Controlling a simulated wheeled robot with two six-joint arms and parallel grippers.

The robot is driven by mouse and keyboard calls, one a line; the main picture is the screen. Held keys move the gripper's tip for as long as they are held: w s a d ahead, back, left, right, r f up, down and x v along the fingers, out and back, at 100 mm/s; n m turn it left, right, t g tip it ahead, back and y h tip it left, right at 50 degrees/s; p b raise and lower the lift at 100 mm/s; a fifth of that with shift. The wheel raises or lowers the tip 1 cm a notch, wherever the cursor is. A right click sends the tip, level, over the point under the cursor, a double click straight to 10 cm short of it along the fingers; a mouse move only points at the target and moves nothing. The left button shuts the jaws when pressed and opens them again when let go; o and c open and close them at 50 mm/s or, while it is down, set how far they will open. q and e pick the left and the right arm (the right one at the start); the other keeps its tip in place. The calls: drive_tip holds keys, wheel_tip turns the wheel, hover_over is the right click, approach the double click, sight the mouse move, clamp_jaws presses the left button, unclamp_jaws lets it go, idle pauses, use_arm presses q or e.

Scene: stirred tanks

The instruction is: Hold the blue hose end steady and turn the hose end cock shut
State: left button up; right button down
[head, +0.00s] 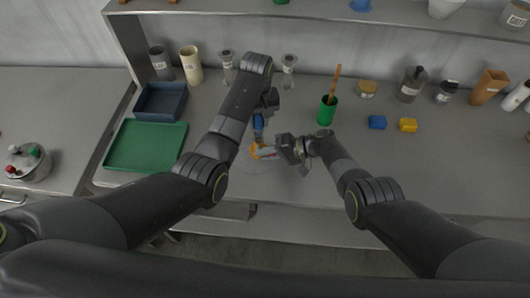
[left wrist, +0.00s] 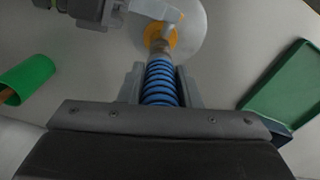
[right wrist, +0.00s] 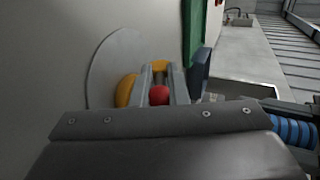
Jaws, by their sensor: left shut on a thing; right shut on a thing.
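The blue hose end (head: 258,128) stands near the middle of the bench's front part. In the left wrist view the ribbed blue hose (left wrist: 160,82) runs between the fingers of my left gripper (left wrist: 160,90), which is shut on it. Beyond the fingers is the orange body of the hose end cock (left wrist: 160,36); it also shows in the head view (head: 254,152). My right gripper (right wrist: 160,88) is shut on the cock's handle, whose red part (right wrist: 159,95) shows between its fingers. The fingers partly hide the handle, so its exact angle is unclear.
A pale round disc (right wrist: 112,68) lies behind the cock. A green tray (head: 146,145) and a dark blue bin (head: 161,100) stand on the left. A green cup (head: 327,111) with a brown stick, a blue block (head: 377,122) and a yellow block (head: 408,125) stand on the right.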

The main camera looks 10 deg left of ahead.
drive_tip(key=shift+s+f+y, duration=0.1)
drive_tip(key=shift+f+y, duration=0.1)
drive_tip(key=shift+y, duration=0.2)
idle(0.5)
drive_tip(key=c, duration=1.4)
unclamp_jaws()
drive_tip(key=shift+c, duration=0.2)
drive_tip(key=shift+d, duration=0.1)
drive_tip(key=shift+d+r, duration=0.1)
drive_tip(key=shift+w+d+r, duration=0.15)
drive_tip(key=shift+w+d, duration=0.05)
drive_tip(key=shift+d, duration=0.2)
drive_tip(key=v, duration=1.1)
drive_tip(key=shift+s, duration=0.2)
drive_tip(key=shift+c, duration=0.4)
